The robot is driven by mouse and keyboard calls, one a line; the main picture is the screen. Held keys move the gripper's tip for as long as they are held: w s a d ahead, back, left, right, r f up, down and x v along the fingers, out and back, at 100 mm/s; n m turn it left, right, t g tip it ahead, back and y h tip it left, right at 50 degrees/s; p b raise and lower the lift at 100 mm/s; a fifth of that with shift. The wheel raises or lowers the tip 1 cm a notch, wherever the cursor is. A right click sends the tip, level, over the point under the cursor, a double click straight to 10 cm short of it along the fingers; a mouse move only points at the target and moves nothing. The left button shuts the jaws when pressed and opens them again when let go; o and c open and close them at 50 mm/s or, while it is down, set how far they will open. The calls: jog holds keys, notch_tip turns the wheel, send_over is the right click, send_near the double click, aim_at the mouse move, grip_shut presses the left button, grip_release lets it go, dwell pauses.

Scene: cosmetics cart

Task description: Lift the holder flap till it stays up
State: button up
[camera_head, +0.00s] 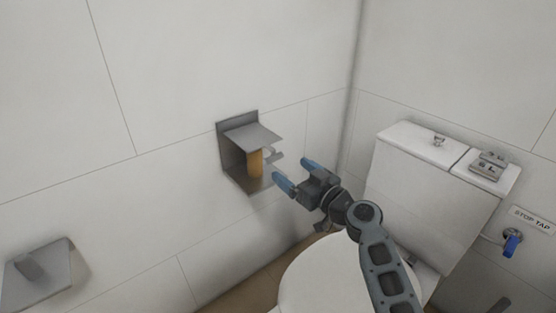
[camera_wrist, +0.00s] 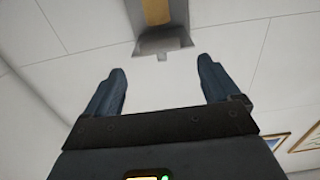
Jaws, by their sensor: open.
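The grey metal holder (camera_head: 229,152) is fixed to the left wall. Its flap (camera_head: 253,137) sticks out from the upper part of the back plate, over a tan roll (camera_head: 255,164). A small light tab shows near the roll, under the flap's outer edge. My gripper (camera_head: 297,175) is open and empty, to the right of the holder and apart from it. In the wrist view, the space between my blue fingers (camera_wrist: 162,70) is empty. A grey part of the holder (camera_wrist: 163,45) and the tan roll (camera_wrist: 155,11) lie beyond the fingertips.
A white toilet with a cistern (camera_head: 425,185) stands at the right, below and behind my arm. A grey wall fitting (camera_head: 40,276) is at the lower left. A blue-handled tap (camera_head: 511,245) is at the far right. The wall around the holder is clear.

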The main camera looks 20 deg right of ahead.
aim_at(275, 157)
jog(key=x, duration=0.6)
jog(key=shift+w, duration=0.25)
jog(key=shift+c, duration=0.3)
jog(key=c, duration=1.5)
jog(key=shift+o, duration=0.2)
jog(key=shift+r+p, duration=0.15)
jog(key=shift+p, duration=0.15)
